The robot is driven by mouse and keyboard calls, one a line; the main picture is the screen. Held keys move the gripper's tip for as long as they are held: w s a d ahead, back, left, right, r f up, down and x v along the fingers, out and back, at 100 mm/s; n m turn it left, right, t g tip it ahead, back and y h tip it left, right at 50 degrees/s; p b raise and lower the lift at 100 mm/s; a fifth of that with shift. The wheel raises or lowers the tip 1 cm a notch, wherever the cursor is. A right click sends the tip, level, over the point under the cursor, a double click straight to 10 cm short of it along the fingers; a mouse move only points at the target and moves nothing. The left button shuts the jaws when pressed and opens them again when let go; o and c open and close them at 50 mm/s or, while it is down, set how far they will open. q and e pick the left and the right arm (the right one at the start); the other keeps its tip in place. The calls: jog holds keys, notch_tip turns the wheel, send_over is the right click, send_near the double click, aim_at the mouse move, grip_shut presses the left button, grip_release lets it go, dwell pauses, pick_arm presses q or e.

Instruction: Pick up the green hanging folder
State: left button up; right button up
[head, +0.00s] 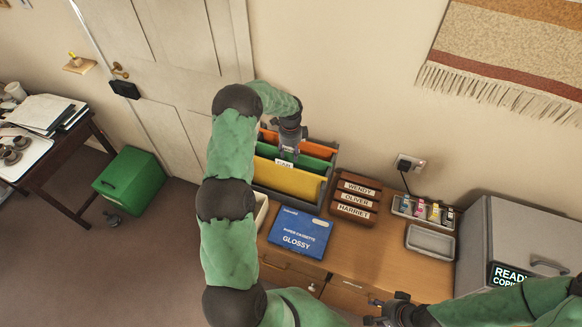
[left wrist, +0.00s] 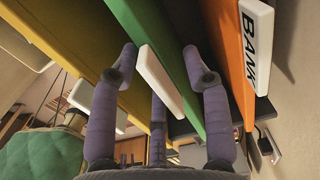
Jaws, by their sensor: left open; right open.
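The green hanging folder (head: 316,150) hangs in a dark file box between a yellow folder (head: 289,182) in front and an orange folder (head: 322,142) behind. In the left wrist view the green folder (left wrist: 170,50) runs between the spread fingers of my left gripper (left wrist: 160,65), with its white tab (left wrist: 160,80) between them too. My left gripper also shows in the head view (head: 288,150), over the box. It is open, with a finger on either side of the green folder. My right gripper (head: 376,312) is open at the bottom edge of the head view, away from the box.
A blue paper box (head: 300,232) lies in front of the file box. Name trays (head: 355,198), a rack of ink bottles (head: 425,210), a grey tray (head: 431,241) and a copier (head: 530,240) stand to the right. The wall is close behind.

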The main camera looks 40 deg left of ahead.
pick_arm(q)
jog(key=shift+f, duration=0.6)
grip_shut()
jog(key=shift+r, duration=0.15)
notch_tip(320, 180, up, 28)
dwell(0.7)
